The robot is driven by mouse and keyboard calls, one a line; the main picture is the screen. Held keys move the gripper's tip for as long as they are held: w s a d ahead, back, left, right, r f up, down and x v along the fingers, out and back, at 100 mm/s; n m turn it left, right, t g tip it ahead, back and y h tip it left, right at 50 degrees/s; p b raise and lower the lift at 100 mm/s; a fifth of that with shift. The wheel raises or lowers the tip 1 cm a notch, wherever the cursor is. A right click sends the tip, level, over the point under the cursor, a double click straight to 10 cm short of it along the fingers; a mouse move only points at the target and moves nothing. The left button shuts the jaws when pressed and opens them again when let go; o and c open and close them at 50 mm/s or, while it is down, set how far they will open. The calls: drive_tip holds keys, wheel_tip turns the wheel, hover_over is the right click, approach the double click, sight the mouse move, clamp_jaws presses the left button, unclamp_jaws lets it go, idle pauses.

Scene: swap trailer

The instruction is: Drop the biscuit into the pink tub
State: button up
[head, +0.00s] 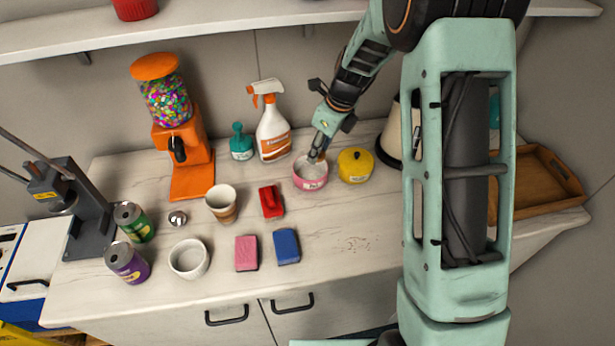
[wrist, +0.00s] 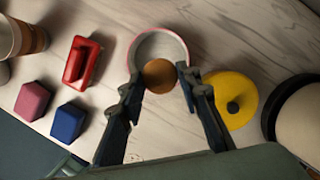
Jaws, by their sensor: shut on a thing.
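The pink tub (head: 311,180) is a round, open tub standing on the counter between the red stapler-like thing and the yellow pot. In the wrist view the tub (wrist: 133,46) shows its rim and pale inside. The biscuit (wrist: 159,76) is a round brown disc between my fingertips. My gripper (wrist: 160,80) is shut on the biscuit and is over the near part of the tub. In the head view my gripper (head: 317,155) points down at the tub's opening, and the biscuit is hard to make out there. I cannot tell how far above the tub floor the biscuit is.
A yellow pot (head: 355,166) stands close on the right of the tub. A red thing (head: 271,202) lies to the left, and a spray bottle (head: 272,130) stands behind. Pink (head: 246,252) and blue (head: 286,246) blocks lie in front. The counter at front right is clear.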

wheel_tip(320, 180, down, 4)
drive_tip(key=b, duration=0.3)
drive_tip(key=shift+f, duration=0.25)
drive_tip(key=o, duration=0.9)
drive_tip(key=shift+r, duration=0.1)
drive_tip(key=v, duration=1.2)
